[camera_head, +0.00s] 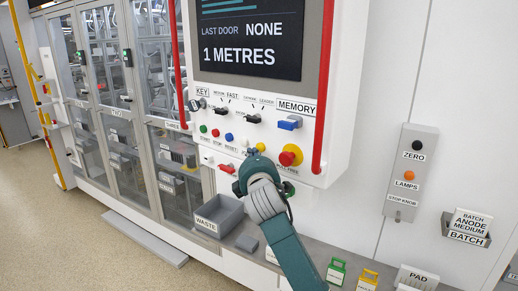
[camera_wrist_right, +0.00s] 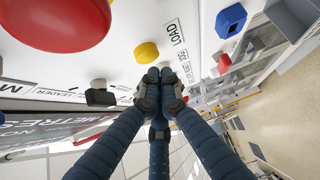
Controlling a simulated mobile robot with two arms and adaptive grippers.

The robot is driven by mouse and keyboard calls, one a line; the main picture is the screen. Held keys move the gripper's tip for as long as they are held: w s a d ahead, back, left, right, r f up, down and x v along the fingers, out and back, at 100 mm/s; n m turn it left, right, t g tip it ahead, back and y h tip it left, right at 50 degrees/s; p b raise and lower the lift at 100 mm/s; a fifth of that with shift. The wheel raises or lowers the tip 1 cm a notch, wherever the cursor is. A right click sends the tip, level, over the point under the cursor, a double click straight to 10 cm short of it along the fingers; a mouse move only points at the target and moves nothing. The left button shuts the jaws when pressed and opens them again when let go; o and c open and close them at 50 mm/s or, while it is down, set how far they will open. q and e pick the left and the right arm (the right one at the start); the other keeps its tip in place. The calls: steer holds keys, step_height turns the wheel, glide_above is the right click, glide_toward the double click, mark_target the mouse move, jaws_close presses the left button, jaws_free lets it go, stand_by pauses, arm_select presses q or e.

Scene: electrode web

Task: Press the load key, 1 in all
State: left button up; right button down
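The load key is a round yellow button (camera_wrist_right: 146,52) beside the LOAD label (camera_wrist_right: 177,33) in the right wrist view. It also shows in the head view as a small yellow button (camera_head: 260,147), just above my right gripper (camera_head: 245,180). In the right wrist view my right gripper (camera_wrist_right: 161,76) has its fingertips together, with nothing seen between them. The tips appear very close to the yellow button's edge; I cannot tell whether they touch it. My left gripper is in neither view.
A big red mushroom button (camera_head: 290,156) is right of the load key. A blue button (camera_head: 229,137) and other small buttons are left of it. Red rails (camera_head: 324,90) flank the panel. A grey waste bin (camera_head: 218,214) stands below.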

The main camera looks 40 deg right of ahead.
steer(key=shift+s+a+p, duration=0.2)
steer(key=shift+a, duration=0.6)
steer(key=shift+s+a+p, duration=0.2)
steer(key=shift+a, duration=0.6)
steer(key=shift+s+a+p, duration=0.2)
steer(key=shift+a, duration=0.6)
